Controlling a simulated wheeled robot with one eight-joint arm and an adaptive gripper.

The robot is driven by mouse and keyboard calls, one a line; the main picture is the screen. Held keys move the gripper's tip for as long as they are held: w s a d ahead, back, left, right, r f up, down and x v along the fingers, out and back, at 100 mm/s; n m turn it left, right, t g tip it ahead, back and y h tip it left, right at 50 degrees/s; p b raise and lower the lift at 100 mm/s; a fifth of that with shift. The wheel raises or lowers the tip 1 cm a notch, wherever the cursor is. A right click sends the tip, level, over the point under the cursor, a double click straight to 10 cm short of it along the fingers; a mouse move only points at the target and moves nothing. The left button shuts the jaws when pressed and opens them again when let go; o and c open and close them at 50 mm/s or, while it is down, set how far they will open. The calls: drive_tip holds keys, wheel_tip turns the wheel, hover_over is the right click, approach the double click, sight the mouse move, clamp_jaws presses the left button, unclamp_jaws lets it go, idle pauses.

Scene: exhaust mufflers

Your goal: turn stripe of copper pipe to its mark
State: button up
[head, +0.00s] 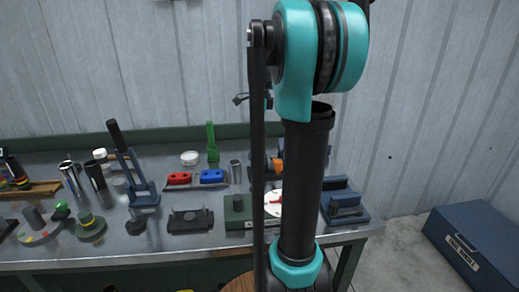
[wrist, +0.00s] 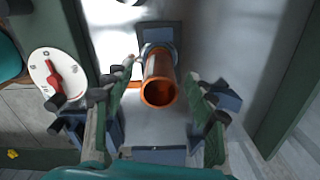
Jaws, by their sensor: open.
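The copper pipe (wrist: 160,88) shows in the wrist view with its open end towards me, seated in a grey-blue collar on a blue holder (wrist: 160,33). A short copper-coloured stub sticks out at its left. A pale streak runs along the pipe's upper left; I cannot tell if it is the stripe or a glint. I cannot make out the mark. My gripper (wrist: 161,76) is open, one finger left and one right of the pipe, with gaps visible. In the head view only a small orange piece of the pipe (head: 275,164) shows behind my arm.
A white dial with a red pointer (wrist: 57,75) stands left of the pipe, also partly visible in the head view (head: 272,203). The bench holds red and blue blocks (head: 196,178), a toggle clamp (head: 130,165) and several cylinders. A blue box (head: 470,245) is at the right.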

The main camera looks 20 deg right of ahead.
sight(260, 149)
drive_tip(key=shift+f, duration=2.75)
clamp_jaws()
drive_tip(key=n, duration=0.6)
drive_tip(key=shift+s+n, duration=0.1)
drive_tip(key=shift+n, duration=0.3)
drive_tip(key=n, duration=0.6)
drive_tip(key=shift+n, duration=0.3)
